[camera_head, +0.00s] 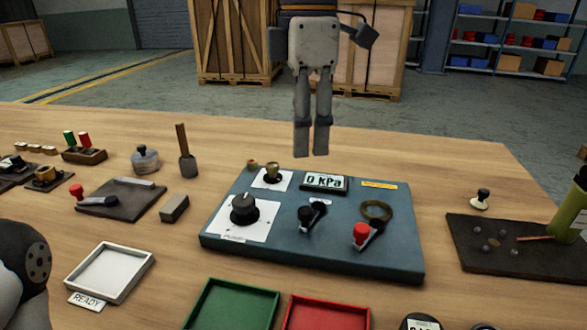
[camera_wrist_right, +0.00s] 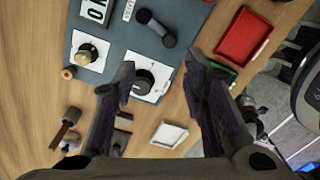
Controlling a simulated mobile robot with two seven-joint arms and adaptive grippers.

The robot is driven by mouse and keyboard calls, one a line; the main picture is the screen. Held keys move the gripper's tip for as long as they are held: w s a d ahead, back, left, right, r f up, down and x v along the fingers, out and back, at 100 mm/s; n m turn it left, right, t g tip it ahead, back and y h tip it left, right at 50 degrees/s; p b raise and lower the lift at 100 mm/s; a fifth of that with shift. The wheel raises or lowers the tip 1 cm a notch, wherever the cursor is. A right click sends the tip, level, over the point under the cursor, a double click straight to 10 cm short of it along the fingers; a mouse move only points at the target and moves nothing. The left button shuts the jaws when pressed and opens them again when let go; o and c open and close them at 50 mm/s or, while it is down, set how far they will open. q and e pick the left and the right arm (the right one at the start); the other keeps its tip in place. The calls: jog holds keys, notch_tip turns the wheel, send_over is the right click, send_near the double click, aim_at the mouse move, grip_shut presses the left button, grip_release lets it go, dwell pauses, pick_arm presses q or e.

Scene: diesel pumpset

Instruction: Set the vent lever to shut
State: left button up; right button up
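A blue-grey panel (camera_head: 225,221) lies on the table. It carries a lever with a red knob (camera_head: 361,232), lying toward the front left, and a black-knobbed lever (camera_head: 308,215) to its left. I cannot read which one is marked as the vent. My right gripper (camera_head: 312,155) hangs above the back of the panel, fingers down. In the wrist view its fingers (camera_wrist_right: 158,68) are spread with nothing between them. My left gripper is outside both views.
Green (camera_head: 233,307) and red (camera_head: 326,312) trays lie in front. A dark board (camera_head: 470,262) lies at right.

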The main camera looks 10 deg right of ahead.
aim_at(306, 210)
jog(key=s+f, duration=0.2)
jog(key=f, duration=0.1)
jog(key=shift+s+f, duration=0.15)
jog(key=shift+f, duration=0.15)
jog(key=f, duration=0.7)
jog(key=shift+w+f+p, duration=0.25)
jog(key=shift+f+p, duration=0.05)
jog(key=shift+f, duration=0.05)
grip_shut()
